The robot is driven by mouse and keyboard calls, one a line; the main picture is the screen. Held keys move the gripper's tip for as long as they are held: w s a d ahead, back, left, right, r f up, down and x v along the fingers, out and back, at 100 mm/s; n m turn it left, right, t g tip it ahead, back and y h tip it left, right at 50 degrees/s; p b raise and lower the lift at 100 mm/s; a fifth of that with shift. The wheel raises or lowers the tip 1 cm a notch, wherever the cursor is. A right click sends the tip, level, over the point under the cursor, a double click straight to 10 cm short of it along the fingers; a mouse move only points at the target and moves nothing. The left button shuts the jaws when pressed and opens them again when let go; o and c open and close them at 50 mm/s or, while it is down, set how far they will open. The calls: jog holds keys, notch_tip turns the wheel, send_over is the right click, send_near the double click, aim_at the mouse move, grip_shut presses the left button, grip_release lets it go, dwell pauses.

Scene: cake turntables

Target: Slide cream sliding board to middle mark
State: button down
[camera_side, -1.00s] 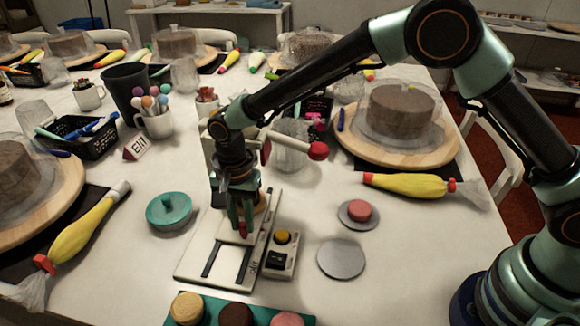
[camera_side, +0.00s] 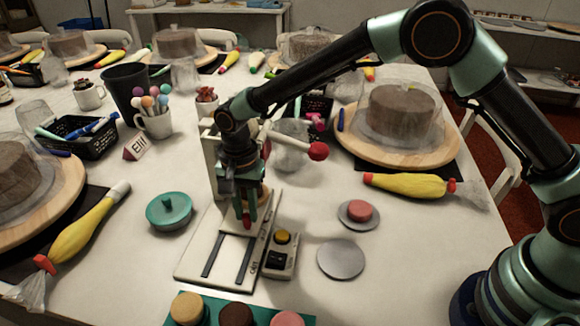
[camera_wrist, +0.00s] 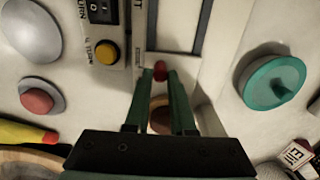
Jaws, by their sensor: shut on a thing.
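The cream sliding board (camera_side: 232,226) sits on a pale base (camera_side: 195,272) with two dark rails. In the wrist view the board (camera_wrist: 182,66) lies under my fingertips. My gripper (camera_side: 246,219) is shut on the board's small red knob (camera_wrist: 159,72), with one green finger on each side of it. A scale strip (camera_side: 258,250) with small lettering runs along the right of the base. I cannot make out the middle mark.
A control box (camera_side: 281,254) with a yellow button stands close right of the base. A red-ended press handle (camera_side: 318,151) reaches out behind my gripper. A teal lidded dish (camera_side: 169,211) is at left, a grey disc (camera_side: 341,259) at right. Macarons (camera_side: 236,314) lie in front.

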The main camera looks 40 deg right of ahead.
jog(key=shift+w, duration=0.15)
jog(key=c, duration=0.8)
grip_release()
jog(key=shift+o, duration=0.2)
jog(key=shift+r, duration=3.5)
